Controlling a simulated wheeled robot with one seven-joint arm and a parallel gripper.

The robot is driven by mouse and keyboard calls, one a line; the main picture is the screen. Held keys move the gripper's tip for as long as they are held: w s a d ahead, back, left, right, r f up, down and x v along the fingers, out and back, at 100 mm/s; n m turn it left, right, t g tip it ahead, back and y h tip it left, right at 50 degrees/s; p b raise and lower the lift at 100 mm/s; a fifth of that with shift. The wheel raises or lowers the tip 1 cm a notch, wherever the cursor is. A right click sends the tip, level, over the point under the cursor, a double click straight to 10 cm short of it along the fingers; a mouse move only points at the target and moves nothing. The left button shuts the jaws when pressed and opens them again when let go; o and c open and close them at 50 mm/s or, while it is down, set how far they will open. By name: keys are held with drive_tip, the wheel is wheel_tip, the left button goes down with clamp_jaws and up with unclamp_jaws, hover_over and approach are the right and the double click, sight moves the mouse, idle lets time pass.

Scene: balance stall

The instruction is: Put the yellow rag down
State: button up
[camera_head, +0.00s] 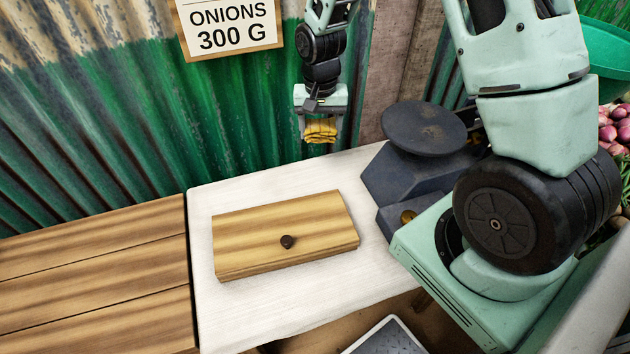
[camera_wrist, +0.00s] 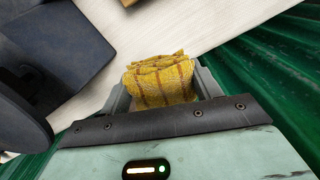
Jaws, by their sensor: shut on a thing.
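The yellow rag (camera_head: 320,131) is folded and has darker stripes. My gripper (camera_head: 320,122) is shut on it and holds it up near the green wall, above the back of the white table (camera_head: 240,180). In the wrist view the rag (camera_wrist: 160,82) sits between the two fingers of my gripper (camera_wrist: 162,88), with the pale table top (camera_wrist: 150,40) beyond and below it. The rag looks clear of the table.
A wooden box (camera_head: 285,235) with a dark knob stands mid-table. A dark scale (camera_head: 420,150) with a round plate stands at the right. A sign (camera_head: 230,25) reads "ONIONS 300 G". Bare table lies behind the box. A wooden plank surface (camera_head: 95,285) is at the left.

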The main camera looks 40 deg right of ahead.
sight(325, 176)
drive_tip(key=f+m+b, duration=0.1)
drive_tip(key=d+f+m+b, duration=0.1)
drive_tip(key=f+b, duration=0.1)
drive_tip(key=shift+f+m, duration=0.15)
drive_tip(key=shift+m, duration=0.15)
drive_tip(key=f+b, duration=0.1)
drive_tip(key=f, duration=0.2)
drive_tip(key=f+m+b, duration=0.1)
drive_tip(key=f, duration=0.3)
drive_tip(key=f+m+b, duration=0.1)
drive_tip(key=f, duration=0.3)
drive_tip(key=shift+s+d+b, duration=0.1)
drive_tip(key=shift+d+b, duration=0.2)
drive_tip(key=shift+d, duration=0.05)
drive_tip(key=shift+f, duration=0.1)
drive_tip(key=o, duration=1)
drive_tip(key=shift+c, duration=0.2)
